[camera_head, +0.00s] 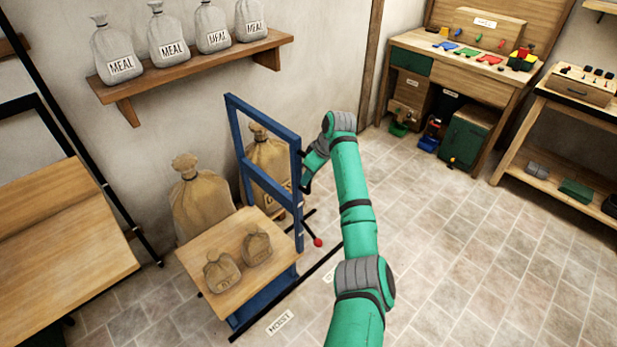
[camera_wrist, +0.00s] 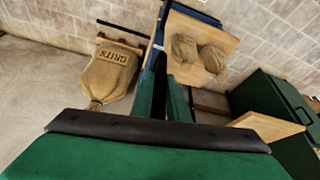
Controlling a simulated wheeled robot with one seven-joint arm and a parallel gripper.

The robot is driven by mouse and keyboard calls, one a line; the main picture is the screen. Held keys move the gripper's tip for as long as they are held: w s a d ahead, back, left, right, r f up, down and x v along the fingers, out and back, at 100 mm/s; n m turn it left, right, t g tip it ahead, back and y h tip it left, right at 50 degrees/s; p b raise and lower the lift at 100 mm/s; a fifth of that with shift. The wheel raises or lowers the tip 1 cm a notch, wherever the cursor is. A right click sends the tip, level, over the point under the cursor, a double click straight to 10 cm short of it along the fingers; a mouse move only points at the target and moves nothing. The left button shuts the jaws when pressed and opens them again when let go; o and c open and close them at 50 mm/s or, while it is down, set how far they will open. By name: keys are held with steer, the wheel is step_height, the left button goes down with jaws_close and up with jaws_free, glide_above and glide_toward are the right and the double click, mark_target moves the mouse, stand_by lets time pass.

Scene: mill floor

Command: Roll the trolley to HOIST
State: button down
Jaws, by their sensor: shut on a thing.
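The trolley has a blue upright frame (camera_head: 262,120) and a wooden deck (camera_head: 215,297) carrying two small brown sacks (camera_head: 257,246). It stands near the wall, in front of larger sacks. My gripper (camera_head: 304,180) is at the right post of the blue frame and shut on it; my arm partly hides the grip. In the wrist view the green fingers (camera_wrist: 163,100) close around the frame, with the deck (camera_wrist: 222,72) beyond. A HOIST label (camera_head: 280,322) lies on the floor just right of the deck's near end, beside a dark floor line (camera_head: 293,288).
Large sacks (camera_head: 200,205) stand behind the trolley. A wooden bench (camera_head: 60,225) is at left. A shelf of MEAL sacks (camera_head: 195,66) hangs above. A red-knobbed lever (camera_head: 318,242) sits by the frame. Workbenches (camera_head: 470,62) line the far right; the tiled floor (camera_head: 460,250) at right is clear.

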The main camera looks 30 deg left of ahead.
steer(key=shift+s+a, duration=0.25)
steer(key=shift+a, duration=0.05)
steer(key=c, duration=1.7)
jaws_free()
steer(key=shift+s+r, duration=0.1)
steer(key=shift+s, duration=0.05)
steer(key=shift+d, duration=0.1)
steer(key=shift+d+r, duration=0.25)
steer(key=shift+r, duration=0.2)
steer(key=v, duration=0.9)
steer(key=shift+r, duration=0.35)
